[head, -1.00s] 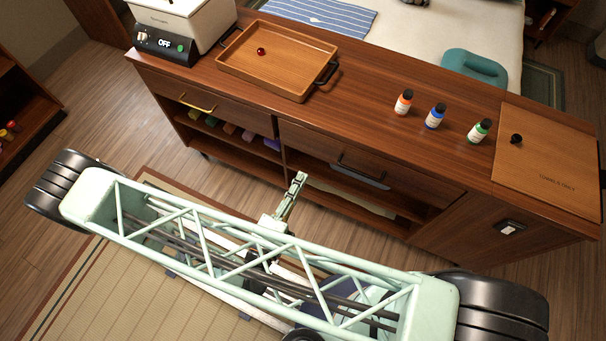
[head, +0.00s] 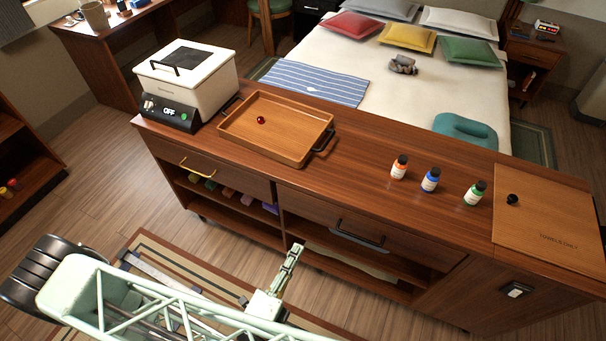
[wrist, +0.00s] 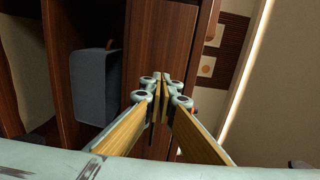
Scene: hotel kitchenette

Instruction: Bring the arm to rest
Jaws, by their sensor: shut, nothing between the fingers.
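My gripper (wrist: 161,82) is shut and empty in the wrist view, its fingertips together in front of a brown wooden surface. In the head view my gripper (head: 294,250) shows as a slim pale green end pointing up toward the front of the wooden counter (head: 375,140). It overlaps the open shelf area below the drawers in the picture; I cannot tell how far it is from the counter front. My pale green truss arm lies low across the bottom left of the head view.
On the counter stand a white cooker (head: 212,85) reading OFF, a wooden tray (head: 290,152) with a small red ball (head: 261,120), three capped bottles (head: 430,180) and a brown board (head: 550,222). Drawer handles (head: 358,236) project from the front. A bed (head: 375,72) stands behind.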

